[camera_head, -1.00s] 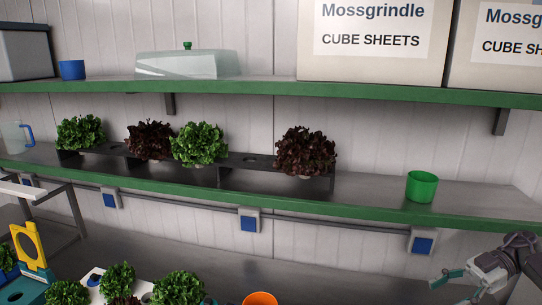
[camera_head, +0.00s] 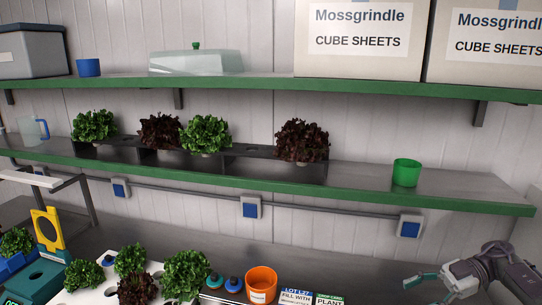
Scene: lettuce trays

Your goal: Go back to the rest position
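My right gripper (camera_head: 436,288) is at the lower right, above the steel bench, with its teal-tipped fingers apart. Nothing shows between the fingers, though the lower finger is partly cut by the frame edge. My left gripper is not in view. Green and dark red lettuces stand in the dark rack (camera_head: 247,151) on the middle shelf. More lettuces sit in a white tray (camera_head: 92,296) at the lower left of the bench.
An orange cup (camera_head: 261,285), blue-topped bottles (camera_head: 233,284) and label cards (camera_head: 297,296) stand along the bench front. A yellow piece (camera_head: 48,229) on a teal base is at left. A green cup (camera_head: 406,172) is on the middle shelf (camera_head: 440,201). Boxes (camera_head: 360,62) stand above.

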